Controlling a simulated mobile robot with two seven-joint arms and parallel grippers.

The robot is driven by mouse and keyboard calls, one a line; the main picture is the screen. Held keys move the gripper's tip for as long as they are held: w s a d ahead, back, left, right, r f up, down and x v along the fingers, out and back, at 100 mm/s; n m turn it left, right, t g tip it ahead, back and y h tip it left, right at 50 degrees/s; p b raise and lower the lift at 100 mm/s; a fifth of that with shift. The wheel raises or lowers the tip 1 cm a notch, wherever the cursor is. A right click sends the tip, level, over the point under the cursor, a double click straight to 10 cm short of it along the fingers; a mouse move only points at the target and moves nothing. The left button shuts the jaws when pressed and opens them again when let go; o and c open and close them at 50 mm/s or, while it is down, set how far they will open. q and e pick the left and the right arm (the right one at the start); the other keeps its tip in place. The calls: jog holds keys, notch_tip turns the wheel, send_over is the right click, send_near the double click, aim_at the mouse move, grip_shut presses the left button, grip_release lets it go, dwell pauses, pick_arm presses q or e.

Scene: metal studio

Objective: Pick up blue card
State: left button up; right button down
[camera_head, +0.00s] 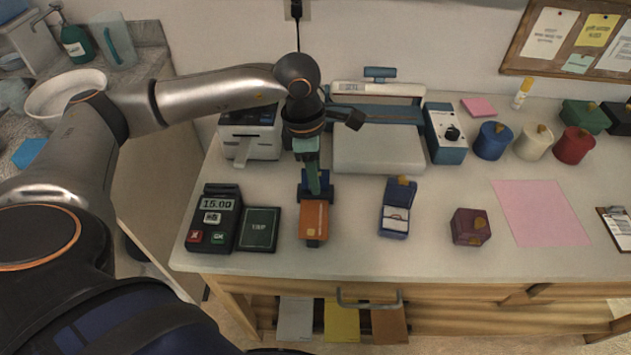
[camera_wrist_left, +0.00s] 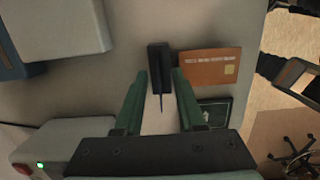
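My left gripper (camera_head: 313,183) reaches down over the desk, just behind an orange card (camera_head: 313,216) with a gold chip. In the left wrist view its two green fingers (camera_wrist_left: 159,100) stand apart. A small dark item (camera_wrist_left: 160,66) shows at and between their tips; it looks dark blue in the head view (camera_head: 326,193). It lies beside the orange card (camera_wrist_left: 209,67). I cannot tell whether this dark item is the blue card, or whether the fingers touch it. No other blue card is clear on the desk.
A card terminal (camera_head: 213,218) and dark green card (camera_head: 260,229) lie left of the orange card. Behind are a printer (camera_head: 250,138) and a white machine (camera_head: 378,148). A pink sheet (camera_head: 541,212) lies further right.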

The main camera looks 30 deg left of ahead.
pick_arm(q)
jog(key=shift+f, duration=0.3)
jog(key=shift+c, duration=0.4)
grip_shut()
